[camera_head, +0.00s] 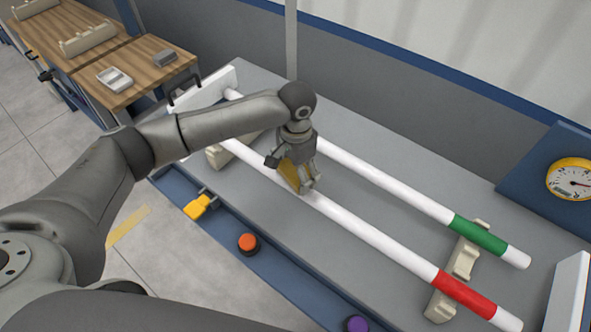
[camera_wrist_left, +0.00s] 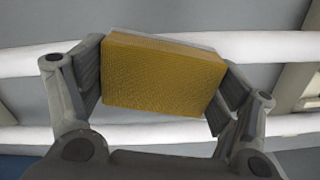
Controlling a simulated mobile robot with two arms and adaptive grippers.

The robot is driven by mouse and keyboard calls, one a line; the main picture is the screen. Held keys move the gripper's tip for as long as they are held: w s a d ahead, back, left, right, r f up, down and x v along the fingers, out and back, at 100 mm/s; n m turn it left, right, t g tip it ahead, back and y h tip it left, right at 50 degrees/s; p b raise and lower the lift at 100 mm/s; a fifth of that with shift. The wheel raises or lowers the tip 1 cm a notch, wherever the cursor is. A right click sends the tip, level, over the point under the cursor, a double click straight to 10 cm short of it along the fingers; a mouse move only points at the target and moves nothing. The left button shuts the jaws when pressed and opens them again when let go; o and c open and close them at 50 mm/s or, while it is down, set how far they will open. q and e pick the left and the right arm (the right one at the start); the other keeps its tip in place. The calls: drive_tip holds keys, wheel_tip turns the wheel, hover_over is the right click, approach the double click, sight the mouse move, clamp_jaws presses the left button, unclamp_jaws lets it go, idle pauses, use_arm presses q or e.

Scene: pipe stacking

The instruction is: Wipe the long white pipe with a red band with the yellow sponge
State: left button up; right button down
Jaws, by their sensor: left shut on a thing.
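The long white pipe with a red band (camera_head: 364,233) lies across the grey table in the head view, nearer to me. Its red band (camera_head: 464,293) is near the lower right end. My left gripper (camera_head: 297,186) is shut on the yellow sponge (camera_head: 289,174) over the middle of this pipe. The sponge is at the pipe, but I cannot tell whether they touch. In the left wrist view the sponge (camera_wrist_left: 163,74) sits between both fingers, with white pipes passing behind it. My right gripper is not in view.
A white pipe with a green band (camera_head: 478,235) lies behind, parallel. Cream supports (camera_head: 464,262) hold the pipes. An orange button (camera_head: 248,242), a purple button (camera_head: 357,324) and a yellow valve handle (camera_head: 200,206) line the front edge. A yellow gauge (camera_head: 570,180) stands at right.

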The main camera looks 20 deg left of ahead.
use_arm(q)
drive_tip(key=shift+f, duration=1)
idle(0.4)
drive_tip(key=shift+s+d+r+p, duration=0.1)
drive_tip(key=shift+s+d+p, duration=0.05)
drive_tip(key=shift+d+p, duration=0.25)
drive_tip(key=shift+s+d+r+p, duration=0.15)
drive_tip(key=shift+d+p, duration=0.15)
drive_tip(key=shift+d, duration=0.2)
drive_tip(key=shift+s+d+p, duration=0.2)
drive_tip(key=shift+d+p, duration=0.1)
drive_tip(key=shift+d, duration=0.2)
drive_tip(key=shift+s+d+p, duration=0.15)
drive_tip(key=shift+d+p, duration=0.15)
drive_tip(key=shift+d, duration=0.15)
drive_tip(key=shift+f+p, duration=0.2)
drive_tip(key=shift+p, duration=0.25)
drive_tip(key=shift+w+a+p, duration=0.2)
drive_tip(key=shift+a+p, duration=0.05)
drive_tip(key=shift+a, duration=0.4)
drive_tip(key=shift+w+a+p, duration=0.2)
drive_tip(key=shift+w+a, duration=0.05)
drive_tip(key=shift+a, duration=0.35)
drive_tip(key=shift+w+a+p, duration=0.2)
drive_tip(key=shift+a+p, duration=0.05)
drive_tip(key=shift+a, duration=0.4)
